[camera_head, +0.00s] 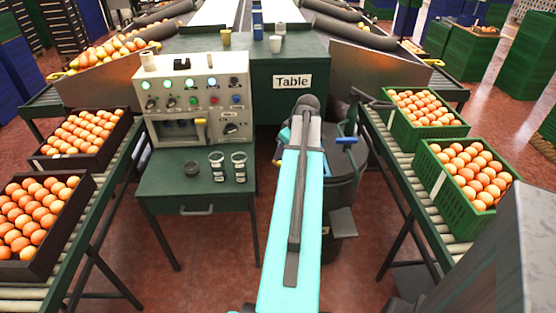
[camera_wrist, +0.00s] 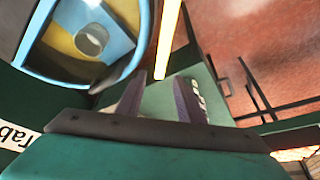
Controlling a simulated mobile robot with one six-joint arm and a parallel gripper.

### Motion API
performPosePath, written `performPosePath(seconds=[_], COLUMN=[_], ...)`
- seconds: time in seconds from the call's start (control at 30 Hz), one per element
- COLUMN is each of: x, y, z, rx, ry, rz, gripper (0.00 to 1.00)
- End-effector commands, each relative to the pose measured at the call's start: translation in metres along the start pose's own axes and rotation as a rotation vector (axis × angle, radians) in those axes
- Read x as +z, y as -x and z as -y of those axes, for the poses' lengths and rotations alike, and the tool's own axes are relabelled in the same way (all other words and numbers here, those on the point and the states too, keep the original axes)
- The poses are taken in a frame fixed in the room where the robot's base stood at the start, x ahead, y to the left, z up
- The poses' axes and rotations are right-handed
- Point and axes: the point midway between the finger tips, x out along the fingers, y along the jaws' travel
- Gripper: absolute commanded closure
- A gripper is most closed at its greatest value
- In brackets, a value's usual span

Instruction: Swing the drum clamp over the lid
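A dark drum (camera_head: 345,195) stands at the front of the green table, partly hidden behind my cyan arm. A blue-ended handle (camera_head: 346,140) sits at its top, and a dark bar (camera_head: 372,98) sticks out to the right above it; I cannot tell which is the clamp. In the wrist view a round blue-rimmed top (camera_wrist: 75,78), blue and yellow inside with a grey cylinder (camera_wrist: 91,40), lies at upper left. In the head view my arm hides the gripper.
A control panel (camera_head: 197,97) stands left of my arm above a green stand with small cups (camera_head: 217,167). Orange crates lie on the left (camera_head: 85,180) and right (camera_head: 422,175) roller conveyors. The table's front panel (camera_head: 262,108) is close behind the drum.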

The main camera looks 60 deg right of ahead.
Motion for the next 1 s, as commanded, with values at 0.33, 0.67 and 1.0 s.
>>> performPosePath(seconds=[0.33,0.67,1.0], x=[0.0,0.001,0.0], y=[-0.036,-0.044,-0.044], z=[0.0,0.0,0.0], rx=[-0.001,0.0,0.0], ry=[0.0,0.0,0.0], rz=[0.001,0.001,0.0], gripper=[0.66,0.66,0.98])
